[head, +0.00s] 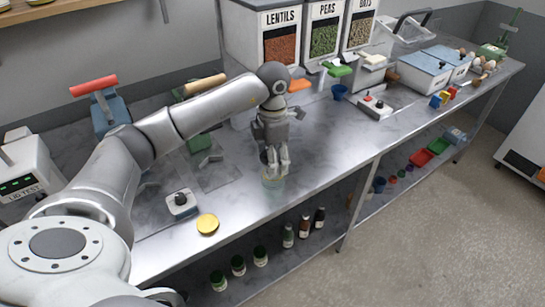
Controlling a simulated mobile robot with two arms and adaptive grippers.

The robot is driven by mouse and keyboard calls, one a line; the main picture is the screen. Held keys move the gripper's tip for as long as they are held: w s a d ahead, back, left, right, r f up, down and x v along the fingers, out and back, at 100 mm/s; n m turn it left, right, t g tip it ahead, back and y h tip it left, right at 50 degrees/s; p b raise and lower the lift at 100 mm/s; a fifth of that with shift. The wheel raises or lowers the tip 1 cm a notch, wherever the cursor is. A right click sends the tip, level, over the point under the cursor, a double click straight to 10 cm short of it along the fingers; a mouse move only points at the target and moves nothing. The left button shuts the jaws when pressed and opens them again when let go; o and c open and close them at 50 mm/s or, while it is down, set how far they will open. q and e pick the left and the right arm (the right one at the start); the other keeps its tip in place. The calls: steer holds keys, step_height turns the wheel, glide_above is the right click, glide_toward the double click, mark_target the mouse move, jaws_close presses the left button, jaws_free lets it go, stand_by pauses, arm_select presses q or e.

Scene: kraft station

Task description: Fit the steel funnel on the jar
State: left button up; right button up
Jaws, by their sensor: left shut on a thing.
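My left gripper (275,166) points down over the steel table and is shut on a small grey thing, likely the steel funnel, mostly hidden by the fingers. A clear glass jar (272,184) stands upright on the table directly under the fingertips. I cannot tell whether the funnel touches the jar's mouth. A round golden lid (208,224) lies on the table to the left of the jar, near the front edge. My right gripper does not show.
A small box with a black knob (181,204) stands left of the lid. Dispensers of lentils (281,48), peas (323,40) and oats stand at the back. Bottles stand on the lower shelf. The table right of the jar is clear.

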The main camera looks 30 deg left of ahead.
arm_select(q)
steer(key=shift+f+b, duration=0.4)
steer(key=shift+f, duration=0.2)
steer(key=o, duration=1.1)
steer(key=o, duration=0.3)
steer(key=shift+o, duration=0.2)
steer(key=shift+r, duration=0.25)
steer(key=shift+r+p, duration=0.9)
steer(key=shift+r, duration=0.35)
